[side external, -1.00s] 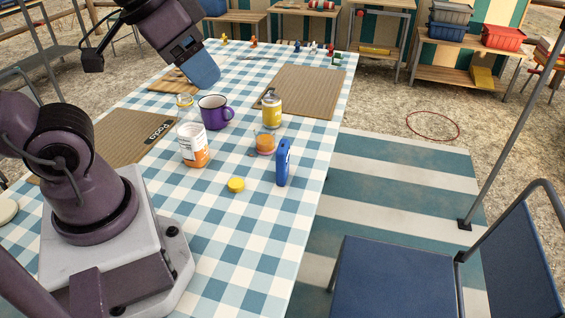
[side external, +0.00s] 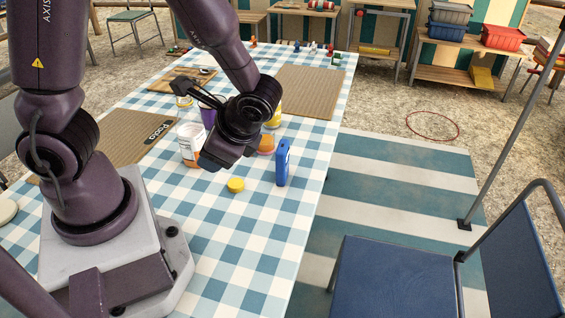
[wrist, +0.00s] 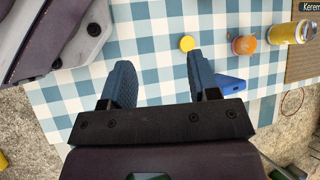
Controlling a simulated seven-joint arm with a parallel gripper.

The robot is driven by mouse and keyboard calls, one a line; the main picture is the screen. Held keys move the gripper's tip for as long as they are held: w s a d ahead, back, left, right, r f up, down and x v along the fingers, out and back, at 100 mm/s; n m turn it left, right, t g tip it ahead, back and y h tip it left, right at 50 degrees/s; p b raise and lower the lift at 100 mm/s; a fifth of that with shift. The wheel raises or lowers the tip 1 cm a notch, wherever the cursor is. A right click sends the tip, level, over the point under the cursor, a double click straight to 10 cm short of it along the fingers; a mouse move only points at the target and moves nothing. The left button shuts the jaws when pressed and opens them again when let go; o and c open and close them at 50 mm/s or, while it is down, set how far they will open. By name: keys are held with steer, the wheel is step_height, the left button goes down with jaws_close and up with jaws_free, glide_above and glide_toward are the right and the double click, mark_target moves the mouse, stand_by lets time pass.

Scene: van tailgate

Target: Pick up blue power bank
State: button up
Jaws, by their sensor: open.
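The blue power bank (side external: 283,163) stands upright on the checked tablecloth near the table's right edge in the side view. In the wrist view the power bank (wrist: 229,84) shows just right of the right finger, which partly hides it. My gripper (side external: 212,163) is above the table, left of the power bank and apart from it in the side view. In the wrist view my gripper (wrist: 158,82) has its two blue fingers spread apart with only tablecloth between them.
A yellow lid (side external: 235,185) lies left of the power bank. The front of the checked table (side external: 240,255) is clear.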

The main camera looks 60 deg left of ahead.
steer(key=w+a+f+m+t+y, duration=0.4)
steer(key=f+m+y, duration=0.2)
steer(key=m+y, duration=0.25)
steer(key=m+t+h, duration=0.2)
steer(key=m+t, duration=0.8)
steer(key=t, duration=0.1)
glide_above(280, 172)
steer(key=v, duration=0.4)
step_height(280, 172, down, 2)
step_height(280, 172, down, 7)
steer(key=shift+w+a+f, duration=0.1)
steer(key=shift+f, duration=0.1)
steer(key=shift+w+a+f, duration=0.25)
steer(key=shift+w+a, duration=0.3)
steer(key=shift+a, duration=0.1)
steer(key=shift+x, duration=2.95)
steer(key=shift+s, duration=0.1)
steer(key=c, duration=0.9)
jaws_close()
steer(key=shift+r, duration=0.1)
